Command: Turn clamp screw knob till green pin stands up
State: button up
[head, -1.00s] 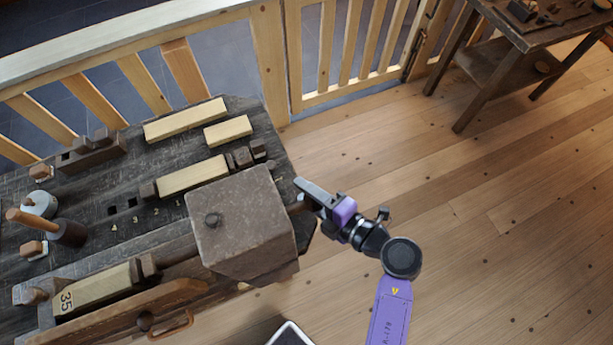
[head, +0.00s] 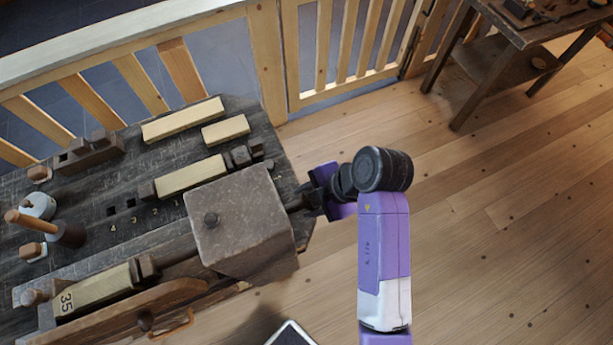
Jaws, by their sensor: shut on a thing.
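A heavy brown clamp block (head: 235,215) with a small round stud on top stands at the bench's right end. My gripper (head: 308,202) is at the block's right side, shut on the clamp screw knob. The knob is mostly hidden behind the fingers and wrist, so its turn angle cannot be read. I see no green pin in this view.
The dark workbench (head: 130,235) holds pale wood bars (head: 190,177), a mallet-like tool (head: 62,230) and dark blocks (head: 90,155). A wooden railing (head: 150,75) runs behind. A second table (head: 530,36) stands at the far right. The floor (head: 480,200) between is clear.

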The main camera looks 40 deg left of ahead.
jog(key=shift+w+d+m+g+h, duration=0.3)
jog(key=shift+d+g+h, duration=0.1)
jog(key=shift+h, duration=0.6)
jog(key=o, duration=1.2)
jog(key=shift+o, duration=0.8)
jog(key=shift+s+f, duration=0.1)
jog(key=shift+s, duration=0.1)
jog(key=v, duration=0.7)
jog(key=shift+w+r, duration=0.25)
jog(key=shift+r, duration=0.15)
jog(key=shift+a, duration=0.1)
